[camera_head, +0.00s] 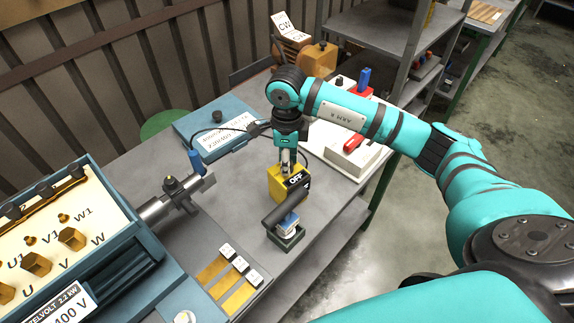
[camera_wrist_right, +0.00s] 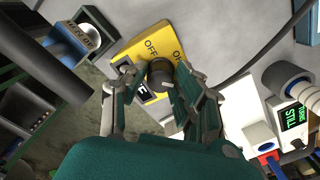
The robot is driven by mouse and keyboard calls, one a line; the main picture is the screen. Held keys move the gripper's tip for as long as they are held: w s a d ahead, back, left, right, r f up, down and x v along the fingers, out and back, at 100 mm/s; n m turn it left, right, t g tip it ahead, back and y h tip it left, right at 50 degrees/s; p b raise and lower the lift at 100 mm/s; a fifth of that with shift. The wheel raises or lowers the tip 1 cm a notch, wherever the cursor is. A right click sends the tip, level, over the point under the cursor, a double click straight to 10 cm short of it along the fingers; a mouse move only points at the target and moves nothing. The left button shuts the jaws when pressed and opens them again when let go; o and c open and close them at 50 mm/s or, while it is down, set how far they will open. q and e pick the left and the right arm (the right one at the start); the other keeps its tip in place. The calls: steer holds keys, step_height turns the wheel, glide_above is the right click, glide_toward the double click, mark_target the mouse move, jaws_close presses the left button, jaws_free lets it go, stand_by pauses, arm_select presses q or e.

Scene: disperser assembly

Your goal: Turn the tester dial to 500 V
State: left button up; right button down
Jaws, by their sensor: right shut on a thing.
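The tester is a yellow box (camera_head: 279,183) standing on the grey bench, with a black and white "OFF" label in the head view. In the right wrist view its yellow face (camera_wrist_right: 148,42) shows "OFF" and a second, partly hidden marking to the right. The black round dial (camera_wrist_right: 160,74) is on that face. My right gripper (camera_head: 288,164) reaches down to the tester from above. In the right wrist view its fingers (camera_wrist_right: 158,88) are on either side of the dial and shut on it. No 500 V mark can be read. My left gripper is out of view.
A blue case (camera_head: 214,134) lies behind left. A white unit with red parts (camera_head: 345,152) is at right. A motor terminal box (camera_head: 62,215) is front left.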

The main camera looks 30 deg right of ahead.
steer(key=m+b, duration=0.2)
steer(key=m, duration=0.2)
steer(key=shift+m, duration=0.4)
stand_by(0.4)
steer(key=c, duration=1)
jaws_free()
steer(key=shift+o, duration=0.2)
step_height(320, 180, up, 12)
